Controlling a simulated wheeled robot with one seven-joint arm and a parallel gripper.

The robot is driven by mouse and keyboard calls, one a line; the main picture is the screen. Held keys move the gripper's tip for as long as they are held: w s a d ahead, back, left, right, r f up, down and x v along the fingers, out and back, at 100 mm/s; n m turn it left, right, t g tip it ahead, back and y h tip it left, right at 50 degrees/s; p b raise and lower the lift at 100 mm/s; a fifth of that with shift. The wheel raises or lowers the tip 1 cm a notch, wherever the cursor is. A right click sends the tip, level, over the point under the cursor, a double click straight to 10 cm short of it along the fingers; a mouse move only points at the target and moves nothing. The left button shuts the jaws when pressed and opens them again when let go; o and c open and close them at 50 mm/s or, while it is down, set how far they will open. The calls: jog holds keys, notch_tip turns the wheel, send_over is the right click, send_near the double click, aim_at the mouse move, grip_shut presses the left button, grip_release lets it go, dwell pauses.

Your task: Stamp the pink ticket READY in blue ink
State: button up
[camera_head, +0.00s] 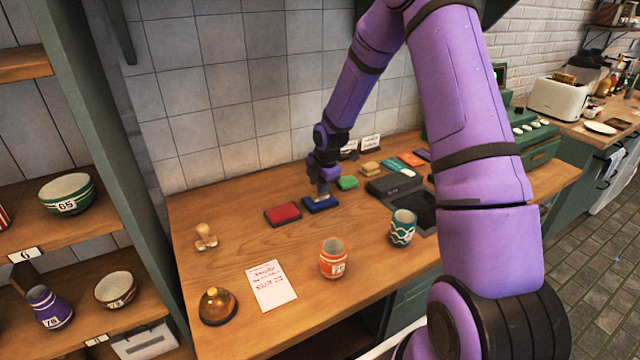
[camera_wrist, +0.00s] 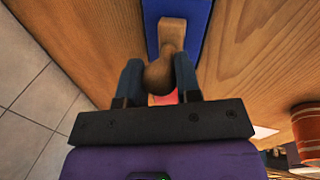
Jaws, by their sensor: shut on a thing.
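The pale pink ticket (camera_head: 272,286) with red writing lies flat at the front of the counter. My gripper (camera_head: 322,187) is over the blue ink pad (camera_head: 320,203), beside the back wall. In the wrist view, my gripper (camera_wrist: 158,75) is shut on the round knob of a wooden stamp (camera_wrist: 172,35). The stamp's base is over the blue pad (camera_wrist: 199,25); whether it touches the pad is hard to tell. The stamp's printing face is hidden. A second wooden stamp (camera_head: 205,238) stands at the left of the counter.
A red pad (camera_head: 283,213) lies left of the blue one, a green pad (camera_head: 346,183) right. An orange cup (camera_head: 333,258) stands right of the ticket, a teal cup (camera_head: 403,228) farther right. An amber dome (camera_head: 217,306) is left of the ticket. Counter between pads and ticket is clear.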

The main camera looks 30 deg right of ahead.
jog(key=shift+r, duration=3.5)
